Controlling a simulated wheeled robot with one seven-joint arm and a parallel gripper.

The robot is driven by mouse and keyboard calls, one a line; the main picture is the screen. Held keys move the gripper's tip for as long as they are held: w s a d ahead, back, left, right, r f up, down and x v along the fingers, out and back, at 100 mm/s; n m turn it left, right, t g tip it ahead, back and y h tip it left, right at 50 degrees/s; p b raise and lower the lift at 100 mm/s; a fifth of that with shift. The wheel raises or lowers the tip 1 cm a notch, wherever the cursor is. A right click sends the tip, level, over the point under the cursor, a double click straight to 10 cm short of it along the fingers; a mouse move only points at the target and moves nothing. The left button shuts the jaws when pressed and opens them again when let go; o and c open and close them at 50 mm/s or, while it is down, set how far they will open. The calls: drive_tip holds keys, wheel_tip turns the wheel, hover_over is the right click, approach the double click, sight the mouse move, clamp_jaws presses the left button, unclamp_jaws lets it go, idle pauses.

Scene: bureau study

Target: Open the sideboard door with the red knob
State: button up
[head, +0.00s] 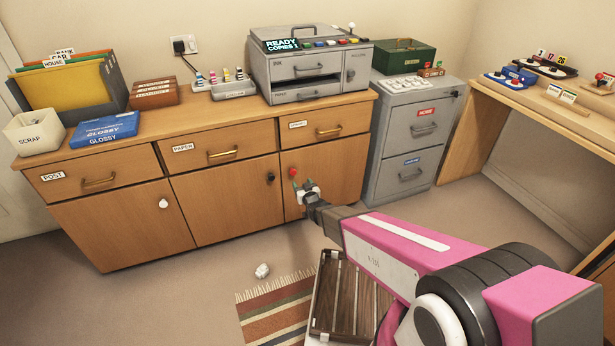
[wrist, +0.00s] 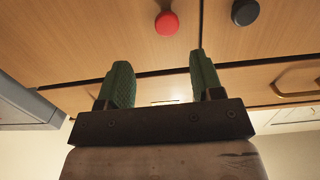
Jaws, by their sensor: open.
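The wooden sideboard (head: 115,220) stands against the back wall with three drawers above three doors. The red knob (head: 293,172) is on the right door (head: 338,172), near its left edge, and that door is shut. My gripper (head: 306,188) is in front of this door, just below and right of the red knob. In the wrist view the red knob (wrist: 167,23) lies beyond the green fingertips of my gripper (wrist: 160,72), sideways between the two fingers but nearer the right one. The fingers are apart with nothing between them.
A black knob (head: 270,177) is on the middle door, close to the red one; it also shows in the wrist view (wrist: 245,12). A white knob (head: 163,203) is on the left door. A grey filing cabinet (head: 405,150) adjoins on the right. A slatted crate (head: 345,300) and striped rug (head: 275,308) lie in front.

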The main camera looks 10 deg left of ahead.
sight(294, 173)
drive_tip(key=shift+t+y, duration=0.3)
drive_tip(key=x, duration=1)
drive_tip(key=shift+s+a+f, duration=0.1)
drive_tip(key=shift+a, duration=0.3)
clamp_jaws()
drive_tip(key=shift+s, duration=0.1)
